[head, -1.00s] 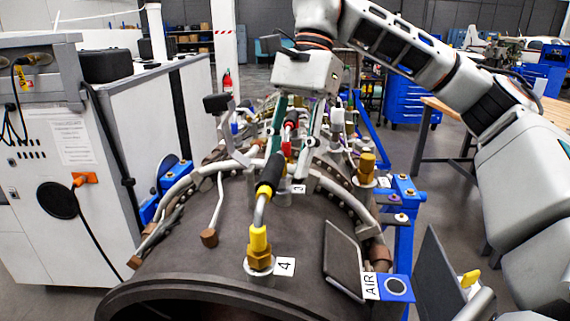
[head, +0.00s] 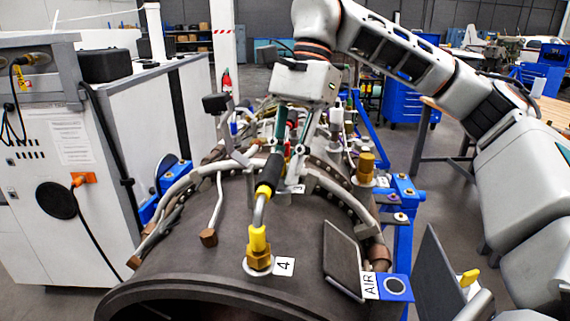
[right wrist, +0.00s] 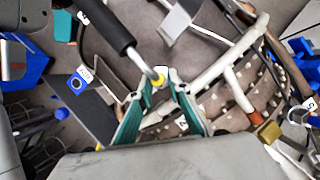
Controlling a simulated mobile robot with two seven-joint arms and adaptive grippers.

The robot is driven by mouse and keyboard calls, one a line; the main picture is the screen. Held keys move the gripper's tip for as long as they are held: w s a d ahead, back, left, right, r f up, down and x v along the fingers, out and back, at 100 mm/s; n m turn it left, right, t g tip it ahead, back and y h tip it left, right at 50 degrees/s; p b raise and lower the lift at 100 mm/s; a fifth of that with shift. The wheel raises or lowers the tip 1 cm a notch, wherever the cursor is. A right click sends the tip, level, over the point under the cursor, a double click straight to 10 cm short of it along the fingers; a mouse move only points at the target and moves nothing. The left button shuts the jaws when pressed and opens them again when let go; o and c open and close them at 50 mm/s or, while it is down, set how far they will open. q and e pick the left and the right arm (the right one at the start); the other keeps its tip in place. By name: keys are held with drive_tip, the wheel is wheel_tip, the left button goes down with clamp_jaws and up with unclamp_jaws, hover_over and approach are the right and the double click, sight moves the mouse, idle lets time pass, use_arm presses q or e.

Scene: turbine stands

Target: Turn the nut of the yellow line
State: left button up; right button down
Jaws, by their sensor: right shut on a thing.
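The yellow line runs from a black sleeve (head: 271,173) through a silver tube to a yellow end over a brass nut (head: 259,259), by label 4 on the dark casing. This nut is uncovered in the head view. My right gripper (head: 291,160) points down behind the sleeve, near label 3; its tips are partly hidden. My left gripper is out of view.
The round dark casing (head: 170,262) carries pipes and several fittings. A brass fitting (head: 366,168) stands at right, by the blue stand (head: 401,190). A dark flat panel (head: 343,258) is near the AIR label. A white cabinet (head: 45,180) borders the left.

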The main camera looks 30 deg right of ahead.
drive_tip(key=shift+m, duration=0.3)
drive_tip(key=m, duration=0.2)
drive_tip(key=m+t, duration=0.2)
drive_tip(key=m, duration=0.1)
drive_tip(key=shift+s+m+b, duration=0.3)
drive_tip(key=m, duration=0.2)
drive_tip(key=m+t, duration=0.1)
drive_tip(key=m, duration=0.1)
drive_tip(key=m+t, duration=0.1)
drive_tip(key=shift+s+a+m+h, duration=0.1)
drive_tip(key=shift+s+m+h, duration=0.15)
drive_tip(key=shift+m+h, duration=0.15)
drive_tip(key=shift+m, duration=0.3)
drive_tip(key=c, duration=1.9)
unclamp_jaws()
